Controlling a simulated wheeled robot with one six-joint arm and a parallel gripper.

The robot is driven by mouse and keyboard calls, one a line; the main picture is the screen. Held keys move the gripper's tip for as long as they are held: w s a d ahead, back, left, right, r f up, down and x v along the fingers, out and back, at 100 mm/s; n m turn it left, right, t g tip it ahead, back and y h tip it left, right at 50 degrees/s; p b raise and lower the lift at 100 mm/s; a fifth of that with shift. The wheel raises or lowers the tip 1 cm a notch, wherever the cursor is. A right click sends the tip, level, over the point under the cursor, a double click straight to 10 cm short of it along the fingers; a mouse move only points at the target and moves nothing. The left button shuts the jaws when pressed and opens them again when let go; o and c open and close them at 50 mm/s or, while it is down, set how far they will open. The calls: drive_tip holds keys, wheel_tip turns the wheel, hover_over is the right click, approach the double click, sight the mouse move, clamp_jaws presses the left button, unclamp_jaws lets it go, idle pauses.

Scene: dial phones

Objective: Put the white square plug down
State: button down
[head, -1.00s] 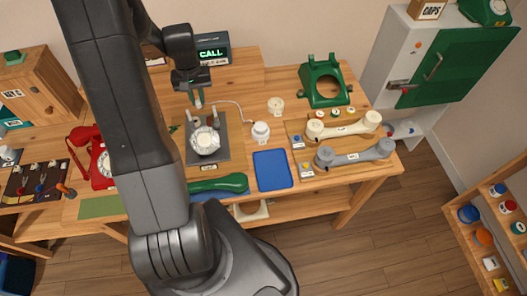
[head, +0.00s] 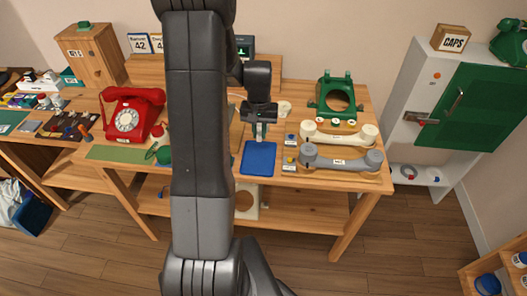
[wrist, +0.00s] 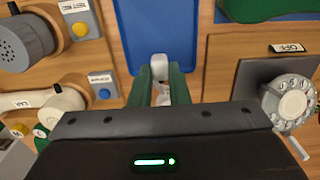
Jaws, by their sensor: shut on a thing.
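The white square plug (wrist: 159,67) shows in the wrist view between the green fingertips of my gripper (wrist: 160,88). My gripper is shut on it. In the head view my gripper (head: 259,133) points down at the back edge of the blue tray (head: 258,164); I cannot make out the plug there. In the wrist view the blue tray (wrist: 190,35) lies just beyond the plug and looks empty. I cannot tell whether the plug touches it.
A grey handset (head: 340,161) and a cream handset (head: 340,137) lie right of the tray. A green phone shell (head: 319,108) stands behind them. A red phone (head: 125,118) stands at left. In the wrist view a dial unit (wrist: 291,98) sits at right.

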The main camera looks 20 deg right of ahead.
sight(260, 134)
drive_tip(key=shift+f, duration=3)
drive_tip(key=shift+f, duration=0.25)
drive_tip(key=c, duration=1.4)
unclamp_jaws()
drive_tip(key=shift+r, duration=0.1)
wheel_tip(260, 134, up, 12)
drive_tip(key=shift+r, duration=0.15)
